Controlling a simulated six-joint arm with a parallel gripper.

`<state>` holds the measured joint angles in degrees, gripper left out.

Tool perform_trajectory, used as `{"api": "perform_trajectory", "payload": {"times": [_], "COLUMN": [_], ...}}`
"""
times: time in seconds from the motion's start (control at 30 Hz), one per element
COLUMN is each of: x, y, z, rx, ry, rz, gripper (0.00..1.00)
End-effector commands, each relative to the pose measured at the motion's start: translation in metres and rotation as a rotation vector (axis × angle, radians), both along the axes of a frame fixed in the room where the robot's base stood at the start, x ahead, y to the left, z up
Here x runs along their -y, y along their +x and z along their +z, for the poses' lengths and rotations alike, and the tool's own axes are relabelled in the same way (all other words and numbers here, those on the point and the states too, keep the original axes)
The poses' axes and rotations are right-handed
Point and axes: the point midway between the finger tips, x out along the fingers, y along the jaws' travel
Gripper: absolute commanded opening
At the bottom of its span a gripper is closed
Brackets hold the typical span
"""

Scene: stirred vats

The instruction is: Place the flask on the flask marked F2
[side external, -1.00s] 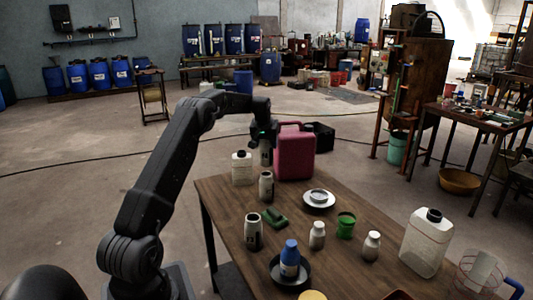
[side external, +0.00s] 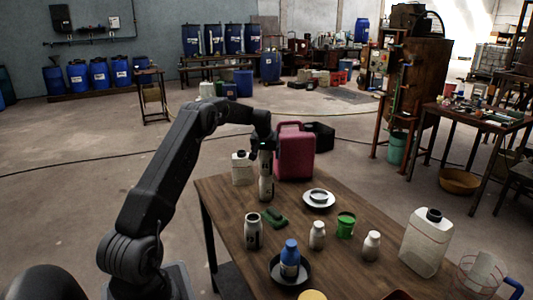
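My gripper (side external: 265,146) points down over the back left part of the table. It appears shut on the top of a grey-white flask (side external: 266,166). That flask is upright, directly above a second similar flask (side external: 266,191) on the table, and the two show as one tall column. I cannot tell whether they touch or a small gap is left. A third grey flask (side external: 253,234) with a dark marking and open mouth stands nearer the front left. The markings are too small to read, so I cannot tell which one is F2.
A pink canister (side external: 295,155) stands close right of the gripper, a white bottle (side external: 242,169) close left. A green object (side external: 275,218), white plates (side external: 319,200), a green cup (side external: 346,226), small bottles, a blue-capped bottle (side external: 289,262) and a white jug (side external: 426,243) crowd the wooden table (side external: 345,272).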

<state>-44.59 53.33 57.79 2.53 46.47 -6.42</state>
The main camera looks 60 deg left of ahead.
Motion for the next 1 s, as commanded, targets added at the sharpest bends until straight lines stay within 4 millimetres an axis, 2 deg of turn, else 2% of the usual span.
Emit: {"api": "perform_trajectory", "payload": {"times": [0.37, 0.47, 0.8, 1.0], "x": [0.001, 0.004, 0.025, 0.033], "y": [0.000, -0.003, -0.021, -0.028], "z": [0.006, 0.019, 0.084, 0.108], "rx": [0.001, 0.001, 0.003, 0.001], "ry": [0.001, 0.002, 0.003, 0.001], "rz": [0.000, 0.000, 0.000, 0.000], "gripper": [0.85, 0.85, 0.85, 0.85]}}
